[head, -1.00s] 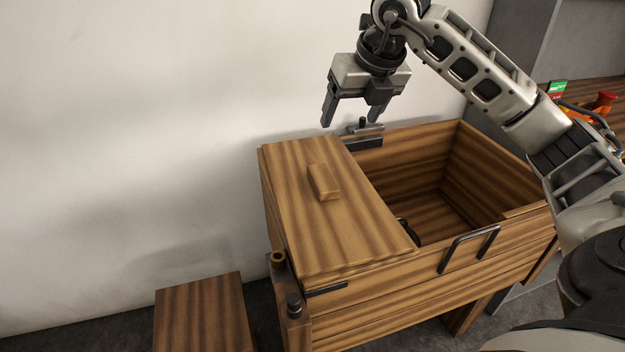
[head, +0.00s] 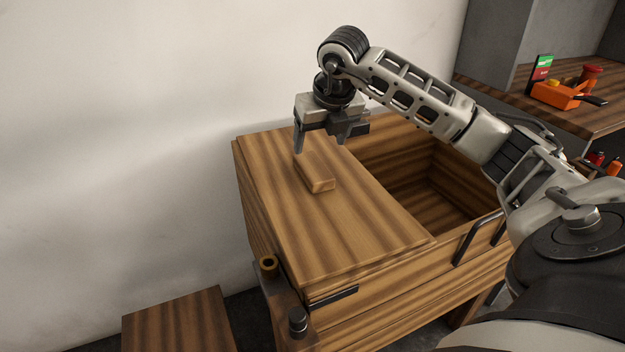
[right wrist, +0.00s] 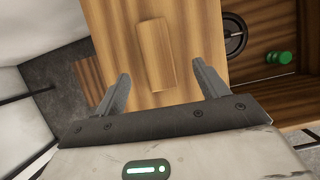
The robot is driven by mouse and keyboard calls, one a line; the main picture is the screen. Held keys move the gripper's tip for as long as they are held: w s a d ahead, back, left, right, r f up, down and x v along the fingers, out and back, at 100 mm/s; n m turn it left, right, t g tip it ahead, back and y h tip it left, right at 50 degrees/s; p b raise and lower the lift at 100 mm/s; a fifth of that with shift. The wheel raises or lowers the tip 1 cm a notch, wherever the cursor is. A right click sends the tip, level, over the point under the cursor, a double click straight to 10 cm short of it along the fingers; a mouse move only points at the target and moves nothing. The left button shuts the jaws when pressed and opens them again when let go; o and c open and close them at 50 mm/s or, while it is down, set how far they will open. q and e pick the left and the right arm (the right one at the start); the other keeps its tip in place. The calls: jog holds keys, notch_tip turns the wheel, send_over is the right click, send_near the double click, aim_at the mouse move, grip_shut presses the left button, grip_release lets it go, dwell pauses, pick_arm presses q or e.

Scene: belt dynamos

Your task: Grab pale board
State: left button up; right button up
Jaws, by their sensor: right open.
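A light brown wooden board (head: 350,222) lies flat like a lid over the left part of a wooden chest (head: 395,292). A small, paler oblong block (head: 314,172) sits on top of the board. My right gripper (head: 320,148) is open and empty, pointing down over the far end of the block. In the right wrist view the block (right wrist: 155,55) lies lengthwise ahead of the gap between the open fingers (right wrist: 160,72). Whether the fingers touch anything I cannot tell. My left gripper is not in view.
The right part of the chest is open; the right wrist view shows a dark round object (right wrist: 234,42) and green items (right wrist: 279,57) there. A bar handle (head: 478,238) is on its front. A wooden stool-like block (head: 178,322) stands front left. A shelf (head: 560,118) is at right.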

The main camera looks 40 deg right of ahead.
aim_at(313, 166)
jog(key=shift+x, duration=1)
jog(key=shift+a+x, duration=0.2)
jog(key=shift+x, duration=1.2)
jog(key=shift+a+x, duration=0.2)
jog(key=shift+x, duration=1.15)
jog(key=shift+s+f, duration=0.15)
jog(key=shift+s, duration=0.05)
jog(key=shift+c, duration=0.3)
grip_shut()
